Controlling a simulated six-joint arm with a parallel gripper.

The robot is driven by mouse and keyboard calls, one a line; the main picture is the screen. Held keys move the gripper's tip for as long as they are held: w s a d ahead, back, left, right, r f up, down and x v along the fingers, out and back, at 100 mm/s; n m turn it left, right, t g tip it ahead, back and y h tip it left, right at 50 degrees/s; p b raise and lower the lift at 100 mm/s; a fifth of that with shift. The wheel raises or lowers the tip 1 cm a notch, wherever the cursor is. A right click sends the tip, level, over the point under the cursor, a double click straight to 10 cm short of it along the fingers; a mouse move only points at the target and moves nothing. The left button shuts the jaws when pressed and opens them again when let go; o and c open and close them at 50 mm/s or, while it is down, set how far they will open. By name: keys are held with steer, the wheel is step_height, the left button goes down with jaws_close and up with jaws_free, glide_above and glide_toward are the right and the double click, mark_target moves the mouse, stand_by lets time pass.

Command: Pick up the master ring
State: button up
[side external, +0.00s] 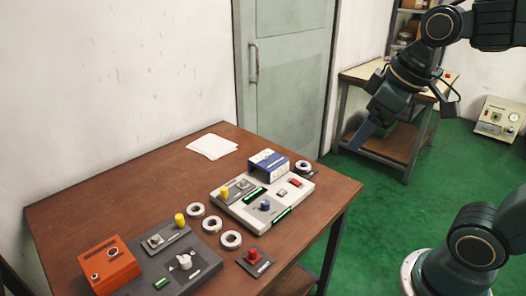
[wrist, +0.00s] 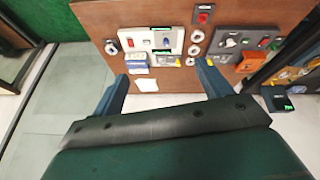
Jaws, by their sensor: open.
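Several pale metal rings lie on the brown table (side external: 90,195). Three sit in a row in front of the pale instrument: a left ring (side external: 196,203), a middle ring (side external: 205,228) and a right ring (side external: 222,240). Another ring (side external: 303,161) sits on a dark base by the blue-and-white box, and also shows in the wrist view (wrist: 107,49). I cannot tell which is the master ring. My gripper (side external: 359,137) is open and empty, in the air right of the table. In the wrist view its two blue fingers (wrist: 162,70) are spread wide.
A grey panel (side external: 205,263), an orange box (side external: 108,263) and a red-knobbed block (side external: 255,260) stand near the front. White paper (side external: 211,146) lies at the back; the left of the table is clear.

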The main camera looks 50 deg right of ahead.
steer(key=w+d+f+n+g, duration=0.1)
steer(key=w+d+n, duration=0.3)
steer(key=w, duration=0.6)
steer(key=w+d+f+n+g, duration=0.1)
steer(key=w+d+f+n, duration=0.1)
steer(key=w+d, duration=0.55)
steer(key=w+d+f+n+g, duration=0.1)
steer(key=w+d+f+n, duration=0.2)
steer(key=w+d+f, duration=0.3)
steer(key=w+d+f+n+g, duration=0.1)
steer(key=w+d+f+n, duration=0.3)
steer(key=f, duration=0.8)
steer(key=w+d, duration=0.2)
steer(key=d, duration=0.2)
steer(key=shift+g, duration=0.4)
steer(key=shift+d, duration=0.1)
glide_above(303, 163)
steer(key=shift+d+f, duration=0.15)
steer(key=shift+f, duration=2)
steer(key=shift+d+f, duration=0.1)
steer(key=shift+f, duration=2)
steer(key=shift+a+f, duration=0.15)
steer(key=shift+f, duration=2.4)
